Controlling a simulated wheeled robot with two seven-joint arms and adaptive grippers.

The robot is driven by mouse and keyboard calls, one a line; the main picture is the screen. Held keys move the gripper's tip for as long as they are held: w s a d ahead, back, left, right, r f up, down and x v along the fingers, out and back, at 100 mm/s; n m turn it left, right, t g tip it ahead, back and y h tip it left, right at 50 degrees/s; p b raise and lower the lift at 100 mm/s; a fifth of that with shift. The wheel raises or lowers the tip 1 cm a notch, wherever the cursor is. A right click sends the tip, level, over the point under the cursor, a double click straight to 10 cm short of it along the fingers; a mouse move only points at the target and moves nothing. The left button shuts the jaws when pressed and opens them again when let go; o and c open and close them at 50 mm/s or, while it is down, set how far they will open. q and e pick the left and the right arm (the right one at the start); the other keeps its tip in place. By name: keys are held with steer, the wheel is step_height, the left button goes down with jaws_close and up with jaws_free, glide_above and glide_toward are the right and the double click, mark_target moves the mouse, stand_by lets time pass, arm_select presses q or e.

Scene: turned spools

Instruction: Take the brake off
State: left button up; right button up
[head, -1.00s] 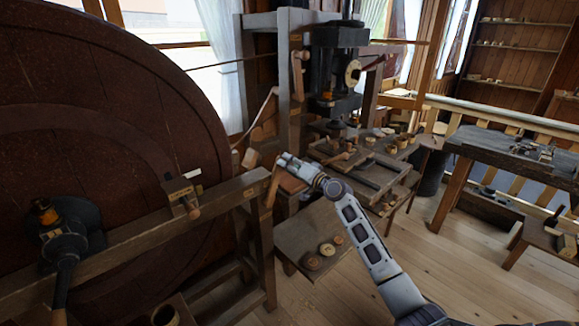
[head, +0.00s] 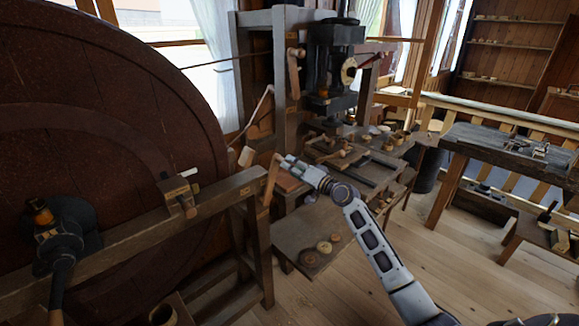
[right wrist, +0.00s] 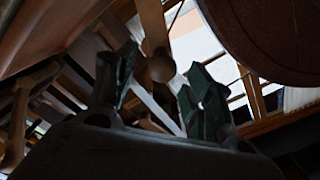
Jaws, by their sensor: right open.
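No part is marked as the brake, so I cannot tell for sure which one it is. In the right wrist view the open fingers (right wrist: 155,100) show with nothing clearly held. A round wooden knob (right wrist: 160,68) on a rod shows beyond them, between the fingers. My left gripper is not in view.
The lathe bed (head: 130,240) crosses the lower left. Behind stands a dark press (head: 333,65) over a cluttered bench (head: 370,175). A workbench (head: 510,145) is at right; the floor (head: 460,255) between is clear.

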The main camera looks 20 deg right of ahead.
steer(key=v, duration=0.8)
stand_by(0.4)
steer(key=shift+w+r, duration=0.1)
stand_by(0.4)
